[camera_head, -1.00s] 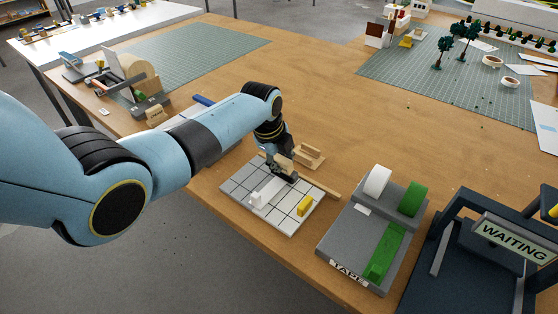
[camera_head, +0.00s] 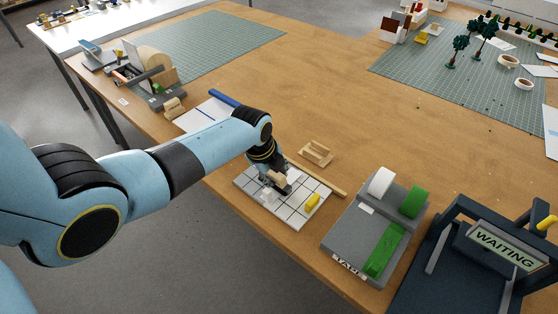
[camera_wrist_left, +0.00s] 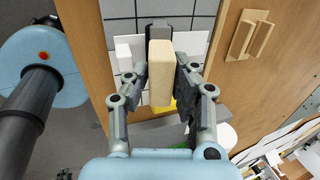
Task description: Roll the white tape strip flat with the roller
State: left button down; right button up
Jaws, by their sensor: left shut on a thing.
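My left gripper (camera_head: 278,186) is shut on the pale wooden handle of the roller (camera_wrist_left: 161,72), over the middle of the white tiled board (camera_head: 293,221). In the left wrist view the handle sits between both fingers (camera_wrist_left: 161,88). I cannot tell whether the roller touches the strip. My right gripper is not in view.
A small white block (camera_wrist_left: 123,54) and a yellow block (camera_head: 313,201) are on the board. A wooden stick (camera_head: 326,181) lies along its far side, with a wooden holder (camera_head: 316,153) behind. The grey tape dispenser (camera_head: 345,234) stands to the right. Clear tabletop lies behind.

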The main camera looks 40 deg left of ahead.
pick_arm(q)
jog(key=shift+s, duration=0.1)
notch_tip(320, 180, up, 4)
jog(key=p, duration=0.3)
jog(key=shift+f, duration=0.25)
jog(key=shift+r+p, duration=0.55)
jog(key=shift+r, duration=1.65)
